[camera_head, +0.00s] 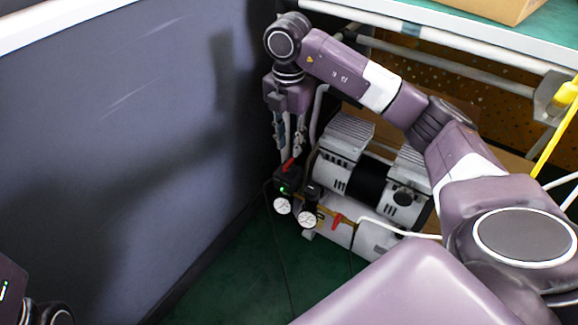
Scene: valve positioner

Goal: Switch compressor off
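The compressor (347,150) stands on the green floor under the bench, with a silver ribbed body and a white tank. At its left end is a black switch box (287,180) with a red switch (288,165) on top and a lit green light. My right gripper (290,151) points down just above the red switch. Its two fingers are apart with a gap between them, and nothing shows in it. I cannot tell whether a fingertip touches the switch. My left gripper is not in view; only a dark part of my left arm shows at the lower left corner.
Two round gauges (294,212) and a red valve handle (336,221) sit below the switch box. A grey wall panel (110,150) closes off the left. The bench frame (450,55) and a yellow cable (557,135) are at the right. Green floor lies in front.

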